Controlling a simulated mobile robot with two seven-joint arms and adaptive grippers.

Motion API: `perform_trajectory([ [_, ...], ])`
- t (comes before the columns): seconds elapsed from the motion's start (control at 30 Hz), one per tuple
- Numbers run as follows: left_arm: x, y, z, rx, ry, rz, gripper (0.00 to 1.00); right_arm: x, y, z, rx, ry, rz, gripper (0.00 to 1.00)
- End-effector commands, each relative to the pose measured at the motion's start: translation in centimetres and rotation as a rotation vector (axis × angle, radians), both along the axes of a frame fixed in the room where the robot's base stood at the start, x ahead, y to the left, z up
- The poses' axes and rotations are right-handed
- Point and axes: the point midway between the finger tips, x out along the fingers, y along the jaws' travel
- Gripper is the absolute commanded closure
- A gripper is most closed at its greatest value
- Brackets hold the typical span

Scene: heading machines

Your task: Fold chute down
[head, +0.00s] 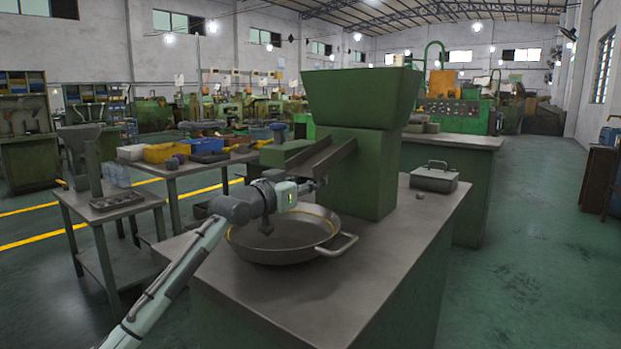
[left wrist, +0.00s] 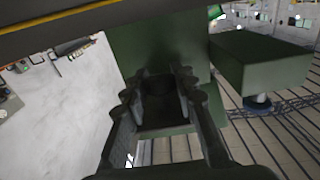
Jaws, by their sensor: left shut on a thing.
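The chute (head: 327,157) is a dark brown metal trough on the green machine (head: 358,172), under its hopper (head: 360,97). In the head view it slopes down to the left, with its lower end above the wide pan (head: 275,240). My left gripper (head: 318,182) is at the chute's near lower edge, above the pan. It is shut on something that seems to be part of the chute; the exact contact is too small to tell. In the left wrist view the fingers (left wrist: 158,88) have a dark part between them, in front of the green machine body (left wrist: 160,45). My right gripper is not in view.
The pan stands on the grey worktop (head: 405,235), its handle to the right. A lidded metal box (head: 434,177) is at the worktop's right. A side table (head: 180,168) holds bins at the left. The green floor to the right (head: 530,250) is clear.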

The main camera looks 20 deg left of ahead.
Motion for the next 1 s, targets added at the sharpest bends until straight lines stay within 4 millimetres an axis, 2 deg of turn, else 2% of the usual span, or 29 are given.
perform_trajectory([
  [0.03, 0.1, -0.1, -0.5, 0.002, 0.010, -0.001, 1.00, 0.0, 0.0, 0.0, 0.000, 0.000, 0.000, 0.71],
  [0.27, 0.1, -0.1, -0.4, 0.002, 0.009, -0.001, 1.00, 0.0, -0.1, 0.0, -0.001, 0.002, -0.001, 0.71],
  [0.3, 0.0, -0.1, -0.4, 0.002, 0.009, -0.001, 0.69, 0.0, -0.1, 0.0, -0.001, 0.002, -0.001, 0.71],
  [0.43, 0.0, -0.1, -0.3, 0.001, 0.006, -0.001, 0.53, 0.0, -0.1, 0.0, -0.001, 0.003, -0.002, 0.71],
  [0.77, 0.0, 0.0, 0.2, 0.000, 0.000, 0.000, 0.51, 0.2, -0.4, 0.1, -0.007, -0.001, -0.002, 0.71],
  [0.87, 0.0, 0.0, 1.3, 0.000, -0.004, 0.000, 0.51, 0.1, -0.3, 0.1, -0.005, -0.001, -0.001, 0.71],
  [1.0, 0.0, 0.0, 3.9, 0.001, -0.004, 0.000, 0.51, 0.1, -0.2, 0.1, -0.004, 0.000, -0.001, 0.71],
])
